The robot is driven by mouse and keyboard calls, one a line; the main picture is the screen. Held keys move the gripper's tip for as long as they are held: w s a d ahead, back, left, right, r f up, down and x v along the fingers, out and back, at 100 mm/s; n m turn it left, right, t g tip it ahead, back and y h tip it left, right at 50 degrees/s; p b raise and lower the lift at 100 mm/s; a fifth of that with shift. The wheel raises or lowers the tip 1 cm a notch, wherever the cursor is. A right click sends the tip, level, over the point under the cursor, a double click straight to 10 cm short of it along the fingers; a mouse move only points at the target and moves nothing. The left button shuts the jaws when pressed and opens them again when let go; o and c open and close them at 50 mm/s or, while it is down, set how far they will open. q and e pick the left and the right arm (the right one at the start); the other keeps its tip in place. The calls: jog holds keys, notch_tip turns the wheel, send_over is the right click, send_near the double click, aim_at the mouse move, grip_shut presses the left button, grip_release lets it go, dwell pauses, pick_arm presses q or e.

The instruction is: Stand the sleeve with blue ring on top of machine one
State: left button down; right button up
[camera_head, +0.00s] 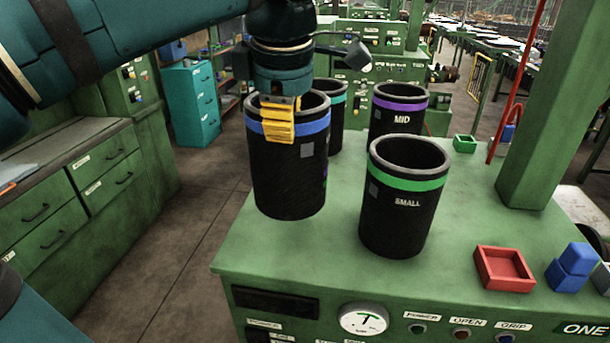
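The sleeve with the blue ring (287,175) is a black, upright, open-topped cylinder at the left edge of machine one's green top (305,250). My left gripper (280,122) comes down from above at its rim, with yellow finger pads over the near wall and blue ring. It looks shut on that wall; the inner finger is hidden. I cannot tell whether the sleeve's bottom touches the top or hangs just above it. My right gripper is not in view.
A green-ringed sleeve marked SMALL (403,210) stands close to the right. A purple-ringed sleeve marked MID (397,110) and a teal-ringed sleeve (335,110) stand behind. A red tray (503,268) and blue blocks (572,267) lie at right. A green post (548,110) rises at right.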

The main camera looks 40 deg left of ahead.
aim_at(285, 169)
pick_arm(q)
jog(key=shift+f+b, duration=0.75)
jog(key=shift+f, duration=3.15)
jog(key=c, duration=1.2)
grip_release()
jog(key=shift+o, duration=0.3)
jog(key=shift+r, duration=0.25)
jog(key=p+v, duration=0.2)
jog(key=v, duration=0.9)
jog(key=shift+r+p, duration=0.3)
jog(key=shift+r, duration=0.05)
jog(key=shift+d, duration=0.1)
